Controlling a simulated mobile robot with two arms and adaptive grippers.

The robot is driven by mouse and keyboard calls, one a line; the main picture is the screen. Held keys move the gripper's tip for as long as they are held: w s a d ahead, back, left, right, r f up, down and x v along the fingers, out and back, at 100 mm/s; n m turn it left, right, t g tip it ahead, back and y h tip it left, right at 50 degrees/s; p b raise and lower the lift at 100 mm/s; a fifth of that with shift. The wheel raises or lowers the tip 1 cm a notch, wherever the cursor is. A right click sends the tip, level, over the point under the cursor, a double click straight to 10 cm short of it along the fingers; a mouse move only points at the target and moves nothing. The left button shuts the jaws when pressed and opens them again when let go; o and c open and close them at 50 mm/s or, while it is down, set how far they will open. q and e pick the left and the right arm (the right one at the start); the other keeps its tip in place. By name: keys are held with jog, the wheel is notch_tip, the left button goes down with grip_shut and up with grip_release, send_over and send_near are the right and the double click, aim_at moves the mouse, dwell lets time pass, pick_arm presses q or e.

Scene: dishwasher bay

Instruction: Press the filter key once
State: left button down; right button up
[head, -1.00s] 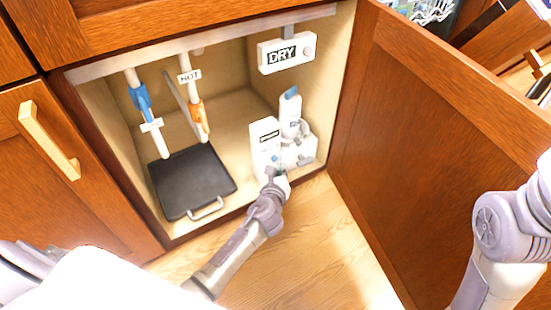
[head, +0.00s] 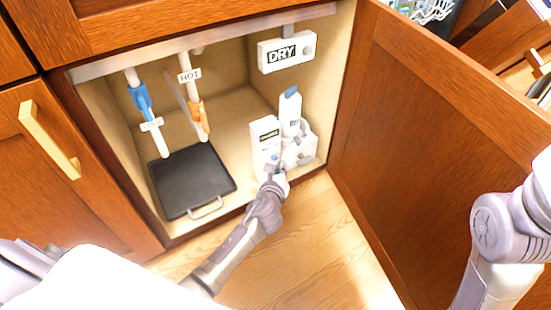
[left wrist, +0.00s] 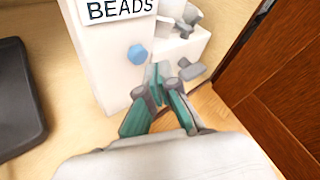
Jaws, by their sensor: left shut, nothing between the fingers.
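A white box (head: 265,136) stands in the right part of the open cabinet. In the left wrist view its label (left wrist: 117,8) reads BEADS, and a blue button (left wrist: 137,54) sits on its front. I cannot read a filter marking on it. My left gripper (head: 278,171) is low in front of the box. In the left wrist view its teal fingertips (left wrist: 157,80) are together and empty, below and right of the blue button, apart from it in the picture. My right gripper is out of view.
A white unit with a blue-topped cartridge (head: 290,110) and grey knob (left wrist: 190,70) stands right of the box. A DRY display (head: 286,52) hangs above. A black tray (head: 190,180) and pipes are at left. The open door (head: 430,130) bounds the right side.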

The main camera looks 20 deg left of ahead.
pick_arm(q)
jog(key=shift+w, duration=0.1)
dwell(0.5)
jog(key=shift+w+a, duration=0.2)
jog(key=shift+a, duration=0.1)
jog(key=shift+w+a+p, duration=0.25)
jog(key=shift+a+p, duration=0.1)
jog(key=shift+a, duration=0.05)
dwell(0.9)
jog(key=shift+d, duration=0.1)
jog(key=shift+s+d, duration=0.55)
jog(key=shift+d, duration=0.05)
jog(key=shift+s+d, duration=0.8)
jog(key=shift+d, duration=0.2)
jog(key=shift+s+d, duration=0.75)
jog(key=shift+d, duration=0.25)
